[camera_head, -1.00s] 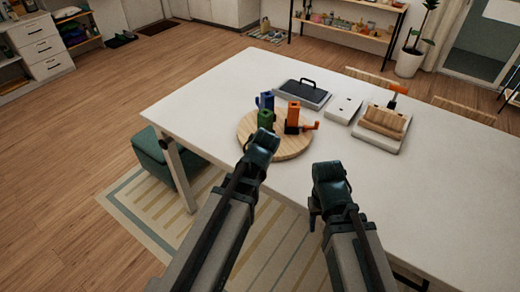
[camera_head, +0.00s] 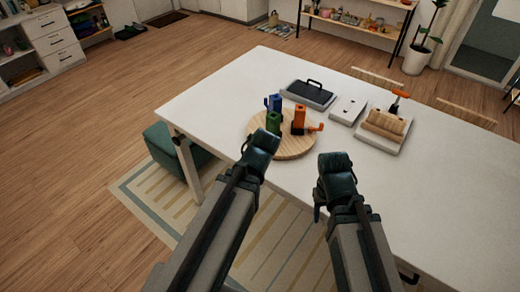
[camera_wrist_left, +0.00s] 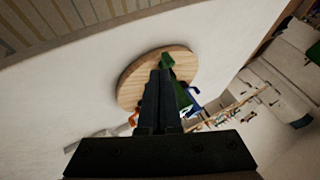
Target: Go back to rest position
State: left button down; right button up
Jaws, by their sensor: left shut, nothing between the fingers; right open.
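My left gripper (camera_wrist_left: 160,95) is shut and empty in the left wrist view, its dark fingers in front of the round wooden board (camera_wrist_left: 125,92). In the head view my left arm reaches to the near edge of that board (camera_head: 290,152). My right gripper (camera_head: 318,206) is over the table's near side, right of the left one; its fingers are mostly hidden by its own wrist, and it appears open and empty. On the board stand a green piece (camera_head: 273,123), a blue piece (camera_head: 275,102) and an orange piece (camera_head: 299,118).
The white table (camera_head: 230,95) also bears a dark-topped tray (camera_head: 308,94), a white plate (camera_head: 347,110) and a white base with wooden rolls (camera_head: 386,124). A teal stool (camera_head: 165,150) stands by the left table end. The floor at left (camera_head: 80,150) is open.

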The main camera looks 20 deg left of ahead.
pick_arm(q)
jog(key=shift+s, duration=0.1)
jog(key=s+d+f+g+b, duration=0.1)
jog(key=s+d+f+g, duration=0.2)
jog(key=s+d, duration=0.3)
jog(key=s+d+f+g+h+b, duration=0.1)
jog(key=s+d+f+g, duration=0.3)
jog(key=s, duration=0.5)
jog(key=d, duration=0.2)
jog(key=shift+d+n+h+b, duration=0.3)
jog(key=shift+d+n+b, duration=0.05)
jog(key=shift+n+b, duration=0.05)
